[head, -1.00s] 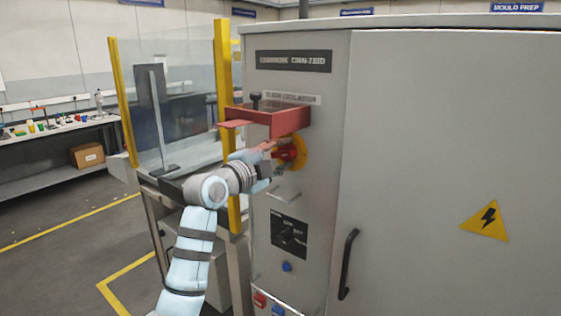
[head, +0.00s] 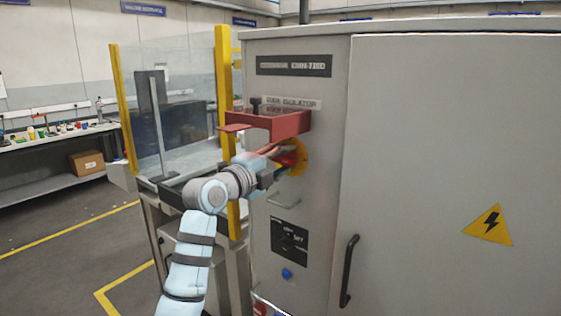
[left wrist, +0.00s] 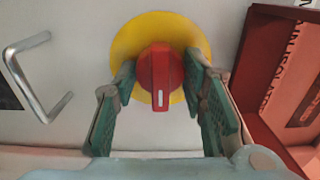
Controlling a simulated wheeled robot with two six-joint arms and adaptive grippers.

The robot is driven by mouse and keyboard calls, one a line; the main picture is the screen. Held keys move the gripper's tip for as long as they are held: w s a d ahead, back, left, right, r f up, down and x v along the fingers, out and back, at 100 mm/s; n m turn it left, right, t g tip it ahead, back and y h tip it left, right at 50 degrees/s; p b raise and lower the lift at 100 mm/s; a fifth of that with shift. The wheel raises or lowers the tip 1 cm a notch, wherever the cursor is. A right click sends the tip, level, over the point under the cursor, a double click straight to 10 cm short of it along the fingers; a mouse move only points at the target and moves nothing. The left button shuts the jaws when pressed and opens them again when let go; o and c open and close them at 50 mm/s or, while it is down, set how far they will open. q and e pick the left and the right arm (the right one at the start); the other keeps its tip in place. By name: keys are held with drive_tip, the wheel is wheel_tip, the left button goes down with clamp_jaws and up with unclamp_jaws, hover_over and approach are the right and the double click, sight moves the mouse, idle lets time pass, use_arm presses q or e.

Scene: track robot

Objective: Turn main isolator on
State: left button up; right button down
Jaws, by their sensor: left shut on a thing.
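The main isolator is a red rotary knob (left wrist: 160,72) on a round yellow plate (left wrist: 130,42), under the label on the grey cabinet. In the head view the knob (head: 291,158) is partly hidden by my gripper. My left gripper (head: 284,160) reaches it from the left. In the left wrist view the gripper (left wrist: 160,82) has one green-padded finger on each side of the knob and is shut on it. The knob's white mark points to the bottom of that view. My right gripper is in neither view.
A red guard box (head: 290,125) juts out just above the knob. A metal handle (head: 284,202) and a black selector panel (head: 289,236) are below.

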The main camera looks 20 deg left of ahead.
use_arm(q)
drive_tip(key=o, duration=1.2)
drive_tip(key=v, duration=1.2)
